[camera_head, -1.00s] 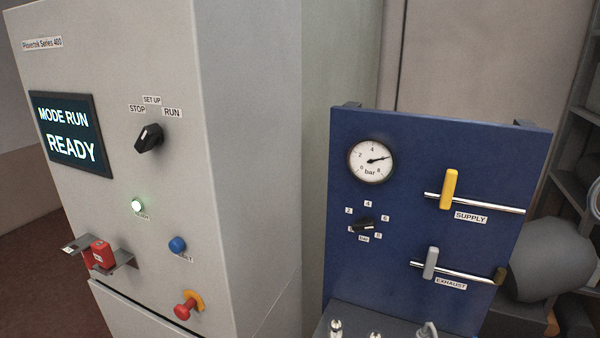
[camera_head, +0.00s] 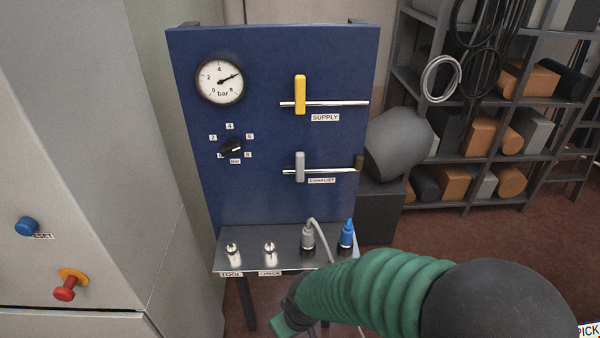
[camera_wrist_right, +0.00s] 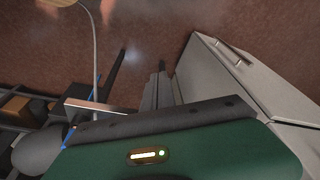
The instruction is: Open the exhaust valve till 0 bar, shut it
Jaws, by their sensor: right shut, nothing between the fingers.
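The exhaust valve has a grey lever (camera_head: 299,166) standing upright across its horizontal pipe, above the EXHAUST label (camera_head: 321,181) on the blue panel (camera_head: 270,205). The round pressure gauge (camera_head: 220,80) is at the panel's upper left. Its needle points up and right, past 4, at about 6 bar. My right arm, in a green sleeve, comes in from the lower right in the head view, below and apart from the lever. Its gripper (camera_wrist_right: 161,70) shows in the right wrist view, fingers together and empty over the floor. My left gripper is in neither view.
The yellow supply lever (camera_head: 300,94) stands upright above the exhaust lever. A black selector knob (camera_head: 231,148) is left of them. A small shelf (camera_head: 222,262) with fittings and a grey hose juts out below. A grey cabinet (camera_head: 85,130) stands left; loaded racks (camera_head: 400,60) stand right.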

